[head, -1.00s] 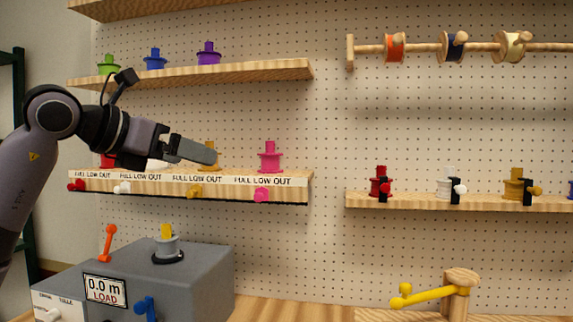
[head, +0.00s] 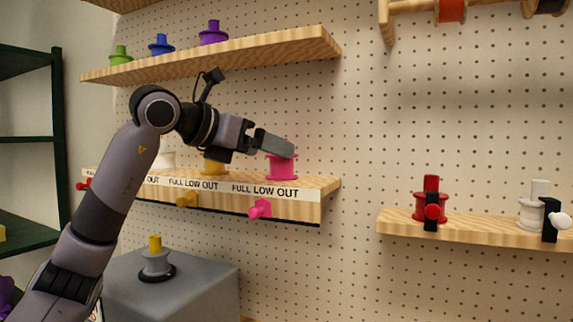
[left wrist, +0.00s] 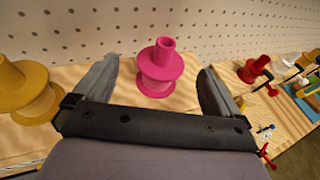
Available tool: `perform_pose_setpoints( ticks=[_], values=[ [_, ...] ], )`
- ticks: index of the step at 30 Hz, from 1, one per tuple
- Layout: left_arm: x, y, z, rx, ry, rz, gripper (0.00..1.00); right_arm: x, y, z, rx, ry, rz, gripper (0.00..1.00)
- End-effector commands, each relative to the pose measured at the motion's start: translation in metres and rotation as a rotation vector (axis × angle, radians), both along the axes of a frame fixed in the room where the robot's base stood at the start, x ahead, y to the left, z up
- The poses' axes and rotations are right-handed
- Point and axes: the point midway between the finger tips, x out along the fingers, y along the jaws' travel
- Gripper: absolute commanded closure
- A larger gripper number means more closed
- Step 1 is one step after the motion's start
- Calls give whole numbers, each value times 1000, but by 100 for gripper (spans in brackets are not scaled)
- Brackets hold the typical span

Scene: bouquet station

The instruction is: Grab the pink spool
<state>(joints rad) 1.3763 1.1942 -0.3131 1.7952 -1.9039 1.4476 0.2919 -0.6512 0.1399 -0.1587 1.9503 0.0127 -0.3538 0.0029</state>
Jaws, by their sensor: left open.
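The pink spool (head: 281,170) stands upright on the lower left shelf, above the right-hand "FULL LOW OUT" label. My left gripper (head: 279,147) is at the spool in the head view and covers its upper part. In the left wrist view the pink spool (left wrist: 160,70) stands between the two spread fingers of the left gripper (left wrist: 158,82), with a visible gap on each side. The left gripper is open and holds nothing. My right gripper is in neither view.
A yellow spool (head: 214,165) stands just left of the pink one; it also shows in the left wrist view (left wrist: 28,90). A pink knob (head: 260,208) sticks out of the shelf front (head: 322,194). An upper shelf (head: 300,46) holds several spools. A grey machine (head: 205,285) stands below.

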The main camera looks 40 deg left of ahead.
Motion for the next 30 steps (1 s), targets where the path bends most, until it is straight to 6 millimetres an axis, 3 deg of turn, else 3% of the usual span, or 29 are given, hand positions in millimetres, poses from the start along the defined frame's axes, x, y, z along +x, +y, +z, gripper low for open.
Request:
perform_pose_setpoints(
  ticks=[10,17,18,23,30],
  values=[
    [43,-6,-13,0,2,-2,2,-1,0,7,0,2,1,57],
    [48,-6,-16,2,-1,-1,2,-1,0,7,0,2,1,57],
    [47,-6,-16,1,-1,0,5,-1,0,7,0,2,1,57],
    [47,-6,-16,1,0,0,57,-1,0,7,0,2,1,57],
    [47,-6,-15,1,-1,0,60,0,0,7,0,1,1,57]
  ],
)
